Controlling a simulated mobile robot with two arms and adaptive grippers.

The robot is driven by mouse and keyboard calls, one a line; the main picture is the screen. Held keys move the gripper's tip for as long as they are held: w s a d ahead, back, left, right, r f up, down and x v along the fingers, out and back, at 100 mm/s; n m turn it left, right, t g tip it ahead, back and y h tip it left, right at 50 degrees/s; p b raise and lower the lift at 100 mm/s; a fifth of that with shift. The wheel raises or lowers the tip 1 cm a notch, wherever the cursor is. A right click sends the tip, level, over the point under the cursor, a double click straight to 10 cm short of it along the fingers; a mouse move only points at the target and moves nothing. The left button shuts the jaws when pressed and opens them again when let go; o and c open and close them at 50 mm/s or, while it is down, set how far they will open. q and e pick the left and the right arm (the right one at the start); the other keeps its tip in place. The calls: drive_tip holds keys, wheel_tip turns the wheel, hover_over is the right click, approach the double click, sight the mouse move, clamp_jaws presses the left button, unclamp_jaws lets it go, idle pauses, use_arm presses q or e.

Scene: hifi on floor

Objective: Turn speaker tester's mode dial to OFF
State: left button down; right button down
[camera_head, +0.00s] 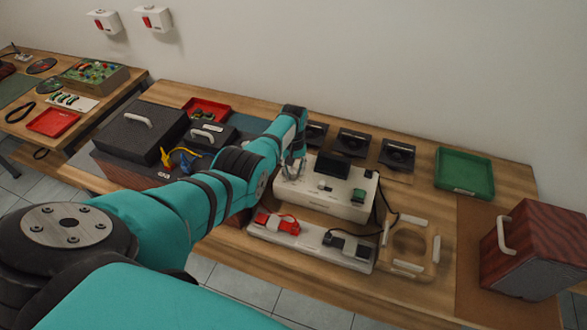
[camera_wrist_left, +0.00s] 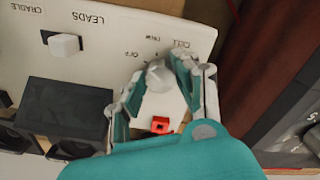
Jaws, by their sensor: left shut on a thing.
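The speaker tester (camera_head: 345,199) is a white box in the middle of the bench, with a dark screen and a green piece on top. In the left wrist view its white panel (camera_wrist_left: 105,30) shows upside-down labels, including CRADLE, LEADS, OFF and CELL. The mode dial (camera_wrist_left: 157,76) is a pale knob below the OFF and CELL labels; its exact setting cannot be told. My left gripper (camera_wrist_left: 160,72) has its fingers on both sides of the dial, shut on it. It also shows in the head view (camera_head: 291,166) over the tester's left end. My right gripper is not in view.
A white tray (camera_head: 309,250) with red (camera_head: 278,222) and black (camera_head: 347,243) parts lies in front. Black speaker drivers (camera_head: 352,142) stand behind. A green tray (camera_head: 465,170) and wooden speaker box (camera_head: 530,248) are right; a dark case (camera_head: 140,130) is left.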

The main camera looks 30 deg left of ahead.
sight(294, 171)
use_arm(q)
drive_tip(key=shift+n, duration=1.2)
drive_tip(key=c, duration=1)
unclamp_jaws()
drive_tip(key=shift+r, duration=0.1)
wheel_tip(294, 171, up, 12)
drive_tip(key=shift+f, duration=0.1)
